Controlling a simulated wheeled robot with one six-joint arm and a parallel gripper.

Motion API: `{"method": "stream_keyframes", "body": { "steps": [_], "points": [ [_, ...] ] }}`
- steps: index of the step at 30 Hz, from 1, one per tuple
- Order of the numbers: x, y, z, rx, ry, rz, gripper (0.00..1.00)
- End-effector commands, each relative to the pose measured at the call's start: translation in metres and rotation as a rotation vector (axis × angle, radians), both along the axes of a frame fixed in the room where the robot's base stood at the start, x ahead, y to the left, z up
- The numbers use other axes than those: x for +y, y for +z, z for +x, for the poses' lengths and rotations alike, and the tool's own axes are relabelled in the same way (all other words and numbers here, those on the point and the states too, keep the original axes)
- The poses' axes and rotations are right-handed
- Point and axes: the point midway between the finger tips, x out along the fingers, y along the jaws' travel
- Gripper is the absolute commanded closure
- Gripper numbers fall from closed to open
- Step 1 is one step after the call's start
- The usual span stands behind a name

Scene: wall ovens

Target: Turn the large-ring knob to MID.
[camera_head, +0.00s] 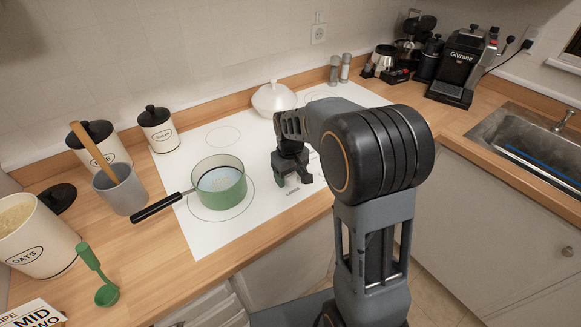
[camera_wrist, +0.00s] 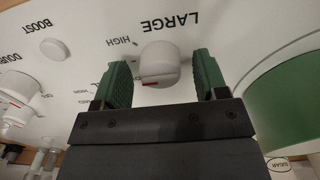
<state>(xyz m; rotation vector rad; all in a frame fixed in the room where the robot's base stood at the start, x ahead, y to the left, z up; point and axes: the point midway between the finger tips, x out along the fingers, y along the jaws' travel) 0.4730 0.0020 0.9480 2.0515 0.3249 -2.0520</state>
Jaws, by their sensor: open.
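The large-ring knob (camera_wrist: 159,64) is white and round, beside the upside-down word LARGE on the white hob panel. A red mark shows at its lower left edge in the wrist view. HIGH is printed to its upper left; other setting labels are partly hidden by a finger, so I cannot read MID. My gripper (camera_wrist: 163,82) is open, its green pads on either side of the knob with a small gap on each side. In the head view my gripper (camera_head: 292,180) is over the hob's front part and hides the knob.
A green saucepan (camera_head: 220,190) stands on the hob (camera_head: 205,230) left of my gripper; its black handle points left. A white lidded dish (camera_head: 273,98) is behind. Another white knob (camera_wrist: 18,88) and a BOOST button (camera_wrist: 54,49) are nearby.

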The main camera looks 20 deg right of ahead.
Motion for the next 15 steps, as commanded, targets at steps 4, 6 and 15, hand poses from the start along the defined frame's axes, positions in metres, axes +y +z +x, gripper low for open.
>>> {"method": "stream_keyframes", "body": {
  "steps": [4,6,15],
  "points": [
    [0.000,0.016,0.001,-0.004,0.000,0.000,0.33],
    [0.000,0.029,0.001,-0.006,0.000,0.000,0.33],
    [0.000,0.091,0.001,-0.005,0.000,0.000,0.33]
  ]
}}
